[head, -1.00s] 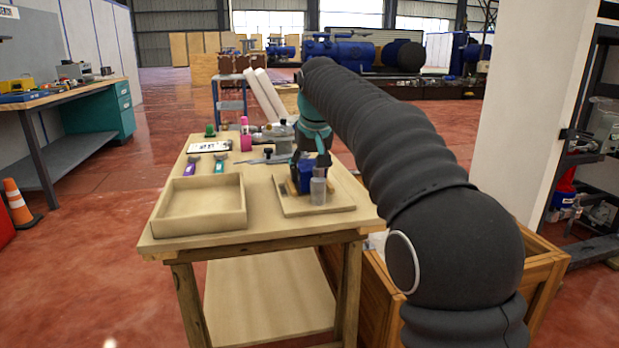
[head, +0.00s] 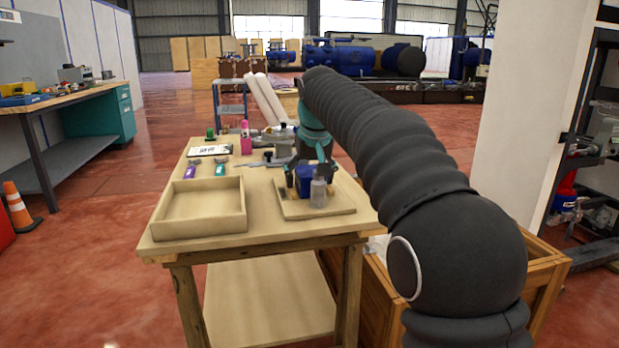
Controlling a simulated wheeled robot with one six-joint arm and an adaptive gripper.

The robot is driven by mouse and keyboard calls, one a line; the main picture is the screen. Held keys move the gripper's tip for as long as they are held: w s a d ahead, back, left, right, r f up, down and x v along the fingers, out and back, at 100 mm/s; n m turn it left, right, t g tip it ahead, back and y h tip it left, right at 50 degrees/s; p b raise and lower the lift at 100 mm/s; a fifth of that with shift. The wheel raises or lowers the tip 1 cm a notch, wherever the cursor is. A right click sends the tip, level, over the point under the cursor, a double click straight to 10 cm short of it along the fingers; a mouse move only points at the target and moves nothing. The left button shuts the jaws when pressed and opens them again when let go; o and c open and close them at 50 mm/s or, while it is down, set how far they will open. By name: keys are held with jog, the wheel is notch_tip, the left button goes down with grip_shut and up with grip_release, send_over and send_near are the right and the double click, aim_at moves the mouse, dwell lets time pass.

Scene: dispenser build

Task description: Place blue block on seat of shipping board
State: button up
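The blue block (head: 305,183) stands on the wooden shipping board (head: 289,211), which lies at the right of the table. It is partly hidden by a clear bottle (head: 318,193) in front of it. My gripper (head: 306,174), with a teal body, points down over the block. Its dark fingers are spread, one to each side of the block, and it looks open. Contact between fingers and block is too small to tell. The seat under the block is hidden.
An empty wooden tray (head: 203,233) fills the table's front left. Behind it lie a purple-handled tool (head: 189,171), a teal-handled tool (head: 220,168) and a white sheet (head: 210,150). A pink bottle (head: 245,141) and a metal caliper (head: 262,162) are farther back. A wooden crate (head: 545,275) stands right of the table.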

jog(key=shift+r, duration=0.3)
jog(key=p+v, duration=0.3)
jog(key=v, duration=0.9)
jog(key=shift+s+d, duration=0.1)
jog(key=shift+s, duration=0.05)
jog(key=s+d+f+m, duration=0.1)
jog(key=s+d+f, duration=0.35)
jog(key=s, duration=0.35)
jog(key=s+d+f+m+t, duration=0.1)
jog(key=s+d+f, duration=0.3)
jog(key=s+d, duration=0.3)
jog(key=s+d+f, duration=0.4)
jog(key=s+f, duration=0.1)
jog(key=s, duration=0.4)
jog(key=s+d+f+m+h, duration=0.1)
jog(key=s+d+f, duration=0.1)
jog(key=s+f, duration=0.7)
jog(key=shift+d+f, duration=0.2)
jog(key=shift+f, duration=0.6)
